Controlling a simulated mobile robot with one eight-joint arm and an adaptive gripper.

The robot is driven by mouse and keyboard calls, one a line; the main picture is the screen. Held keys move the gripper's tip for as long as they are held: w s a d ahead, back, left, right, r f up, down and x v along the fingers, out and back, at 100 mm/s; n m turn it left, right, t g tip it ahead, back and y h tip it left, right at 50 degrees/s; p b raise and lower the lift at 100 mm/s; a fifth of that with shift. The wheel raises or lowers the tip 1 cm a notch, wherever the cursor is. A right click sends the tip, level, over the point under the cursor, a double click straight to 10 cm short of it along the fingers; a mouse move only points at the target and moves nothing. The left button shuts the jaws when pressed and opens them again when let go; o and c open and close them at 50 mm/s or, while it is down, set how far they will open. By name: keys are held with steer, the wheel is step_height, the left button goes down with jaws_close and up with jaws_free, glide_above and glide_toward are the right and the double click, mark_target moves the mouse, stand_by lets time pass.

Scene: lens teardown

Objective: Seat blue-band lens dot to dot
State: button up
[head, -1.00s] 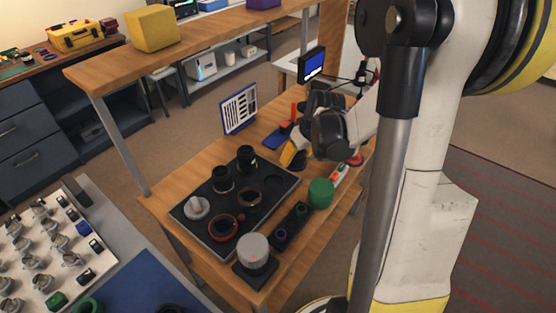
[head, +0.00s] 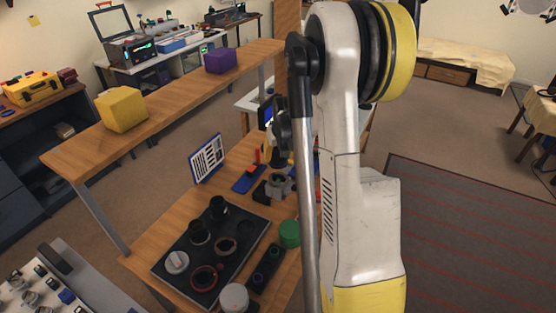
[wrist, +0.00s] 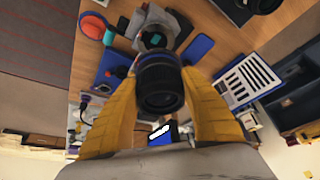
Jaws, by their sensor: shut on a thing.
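The blue-band lens (wrist: 160,88) is a black barrel with a thin blue band near its far end. My gripper (wrist: 158,98) is shut on it, one yellow finger on each side. Beyond the lens in the wrist view is a grey camera body (wrist: 152,28) with a teal patch in its opening. The lens overlaps the body's near edge in this view; I cannot tell whether they touch. The alignment dots are too small to make out. In the head view the camera body (head: 279,184) stands on the bench, and my arm hides the gripper's fingers and the lens.
A black tray (head: 170,278) holds several lens parts. A green cylinder (head: 289,234) and a pale cylinder (head: 234,298) stand beside it. A striped chart (head: 207,158) stands behind; it also shows in the wrist view (wrist: 250,80). Blue pads (wrist: 198,49) lie near the body.

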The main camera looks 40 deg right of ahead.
steer(key=shift+f+b, duration=2.05)
steer(key=shift+f, duration=0.95)
steer(key=shift+b, duration=0.35)
steer(key=shift+f, duration=0.3)
steer(key=shift+f+b, duration=0.45)
steer(key=shift+b, duration=0.35)
